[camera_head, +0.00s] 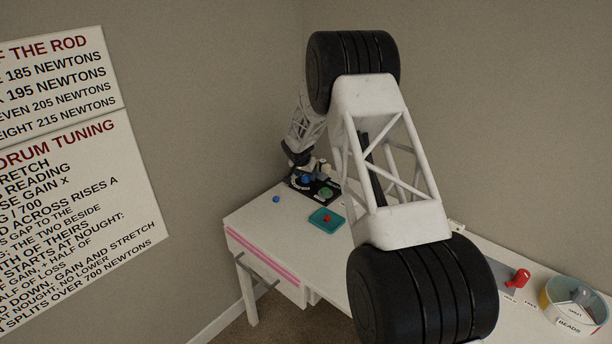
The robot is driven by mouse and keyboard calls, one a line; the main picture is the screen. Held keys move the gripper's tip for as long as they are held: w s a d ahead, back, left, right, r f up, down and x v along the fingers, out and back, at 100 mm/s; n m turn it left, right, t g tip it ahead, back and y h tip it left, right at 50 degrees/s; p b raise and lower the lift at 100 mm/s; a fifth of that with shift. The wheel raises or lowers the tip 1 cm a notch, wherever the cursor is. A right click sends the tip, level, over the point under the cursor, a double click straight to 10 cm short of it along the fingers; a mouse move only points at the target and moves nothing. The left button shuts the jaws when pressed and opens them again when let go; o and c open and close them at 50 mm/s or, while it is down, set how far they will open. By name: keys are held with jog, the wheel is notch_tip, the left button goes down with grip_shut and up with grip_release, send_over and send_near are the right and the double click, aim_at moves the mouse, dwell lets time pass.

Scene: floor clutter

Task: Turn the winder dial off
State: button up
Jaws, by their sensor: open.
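A small black panel (328,202) sits on the far left end of the white table. It carries a blue dial (306,180) with pale markings around it and a green round part (326,193). The labels are too small to read, so I cannot tell which part is the winder dial or how it is set. My gripper (318,169) is open, low over the back of the panel, close to the blue dial. I cannot tell whether it touches anything. My arm hides the middle of the table.
A teal tray (318,223) with a red piece (327,218) lies in front of the panel. A small blue ball (276,199) is left of it. A red lever (519,279) on a grey plate and a round bead container (568,325) stand at the right. Wall posters (80,180) hang left.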

jog(key=shift+w+d+f, duration=0.1)
jog(key=shift+f, duration=0.15)
jog(key=c, duration=0.9)
jog(key=shift+c, duration=0.2)
jog(key=shift+n, duration=0.7)
jog(key=shift+n+t+y, duration=0.4)
jog(key=shift+n+y, duration=0.3)
jog(key=shift+n, duration=0.6)
jog(key=shift+n+y, duration=0.7)
jog(key=shift+n, duration=1.4)
